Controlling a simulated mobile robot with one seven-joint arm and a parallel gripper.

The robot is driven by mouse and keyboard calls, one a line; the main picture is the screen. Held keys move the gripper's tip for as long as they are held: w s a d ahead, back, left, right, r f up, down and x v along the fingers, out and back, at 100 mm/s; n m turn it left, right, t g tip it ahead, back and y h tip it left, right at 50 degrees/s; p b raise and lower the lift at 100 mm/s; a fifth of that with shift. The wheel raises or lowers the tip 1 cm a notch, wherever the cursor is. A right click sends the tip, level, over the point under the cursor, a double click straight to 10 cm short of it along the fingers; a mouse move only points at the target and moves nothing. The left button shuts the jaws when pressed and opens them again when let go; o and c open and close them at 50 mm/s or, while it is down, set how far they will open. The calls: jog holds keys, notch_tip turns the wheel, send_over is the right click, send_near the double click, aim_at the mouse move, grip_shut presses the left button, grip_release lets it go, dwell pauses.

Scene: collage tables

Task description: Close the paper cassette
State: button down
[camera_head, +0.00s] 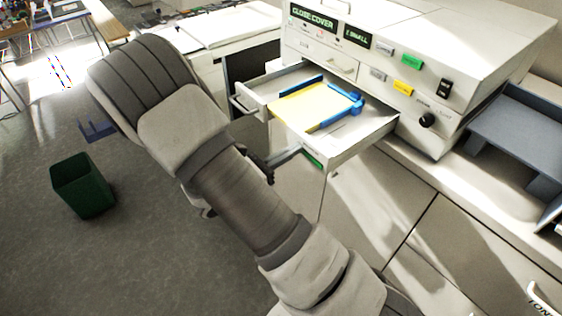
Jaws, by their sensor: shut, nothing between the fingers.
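The paper cassette (356,139) is a white drawer pulled well out of the white printer-like machine (460,60). Yellow paper (312,106) lies in it between blue guides (342,113). Its front faces the lower left, with a pale handle and a green mark at the near corner. My arm crosses in front of the cassette's left side. My gripper (264,169) shows only as a small dark part beyond my arm, just below and left of the cassette front. It looks shut and empty. Most of it is hidden, and I cannot tell whether it touches the cassette.
The machine's panel has a "CLOSE COVER" display (313,16), coloured buttons and a black knob (427,120). It stands on a white cabinet (375,210). A grey tray (520,135) is at the right. A green bin (83,187) stands on open grey floor at the left.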

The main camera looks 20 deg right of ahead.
aim_at(361, 112)
jog(key=b+x, duration=0.2)
jog(key=x, duration=2.4)
jog(key=shift+f, duration=0.15)
jog(key=shift+w+d+b, duration=0.15)
jog(key=shift+d+b, duration=0.15)
jog(key=shift+d, duration=0.2)
jog(key=shift+d+r, duration=0.1)
jog(key=shift+r, duration=0.2)
